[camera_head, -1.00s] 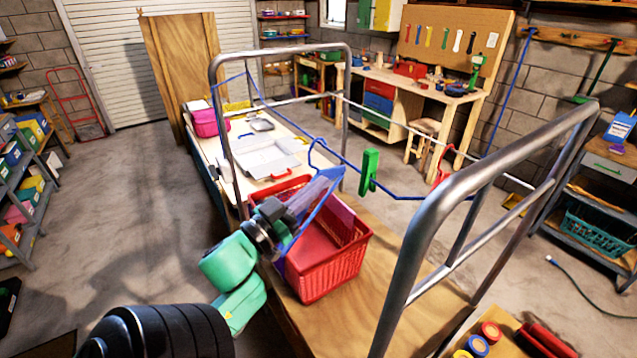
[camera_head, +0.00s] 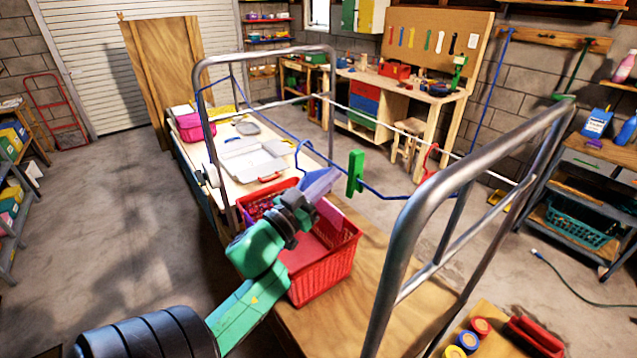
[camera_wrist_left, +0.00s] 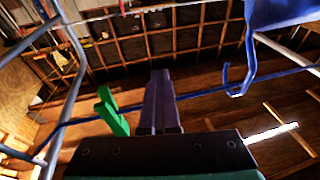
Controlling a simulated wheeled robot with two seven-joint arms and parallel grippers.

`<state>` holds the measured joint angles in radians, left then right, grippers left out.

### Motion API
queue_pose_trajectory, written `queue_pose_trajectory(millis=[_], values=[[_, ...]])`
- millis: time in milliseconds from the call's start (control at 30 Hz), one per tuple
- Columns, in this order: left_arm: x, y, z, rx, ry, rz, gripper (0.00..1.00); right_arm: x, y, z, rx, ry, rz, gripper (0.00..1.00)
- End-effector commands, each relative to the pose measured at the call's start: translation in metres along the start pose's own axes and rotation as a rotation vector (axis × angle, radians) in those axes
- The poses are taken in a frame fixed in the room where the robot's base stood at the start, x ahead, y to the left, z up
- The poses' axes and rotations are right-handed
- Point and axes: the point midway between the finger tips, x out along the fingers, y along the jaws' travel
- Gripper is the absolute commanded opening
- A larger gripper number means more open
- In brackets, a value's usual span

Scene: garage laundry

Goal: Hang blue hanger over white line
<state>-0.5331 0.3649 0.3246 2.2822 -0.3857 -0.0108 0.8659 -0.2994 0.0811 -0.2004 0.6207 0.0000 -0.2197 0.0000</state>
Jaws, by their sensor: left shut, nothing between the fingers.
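The blue hanger shows as a thin hook (camera_head: 299,152) at the blue line; most of its body is hidden behind my left gripper in the head view. In the left wrist view the hook (camera_wrist_left: 236,88) overlaps the blue line; I cannot tell whether it bears on it. My left gripper (camera_head: 322,182) is shut and empty, above the red basket and left of the green clothespin (camera_head: 355,173). Its fingers (camera_wrist_left: 159,82) lie apart from the hook in the wrist view. The white line (camera_head: 395,125) runs behind the blue line. My right gripper is out of view.
A metal frame with a near rail (camera_head: 440,195) and a far rail (camera_head: 265,53) carries the lines. A red basket (camera_head: 325,268) stands on the wooden table. A small red hanger (camera_head: 428,158) is at the white line. Rolls and red handles lie at the lower right.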

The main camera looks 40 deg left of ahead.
Motion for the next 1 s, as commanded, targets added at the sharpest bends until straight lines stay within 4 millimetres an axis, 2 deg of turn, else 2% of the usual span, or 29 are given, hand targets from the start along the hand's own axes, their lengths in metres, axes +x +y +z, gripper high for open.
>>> queue_pose_trajectory(millis=[933, 1000], values=[[0.091, 0.018, 0.020, 0.001, 0.001, 0.000, 0.00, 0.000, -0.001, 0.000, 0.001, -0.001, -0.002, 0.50], [0.087, 0.018, 0.033, 0.000, -0.001, 0.000, 0.00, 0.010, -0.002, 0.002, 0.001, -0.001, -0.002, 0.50]])
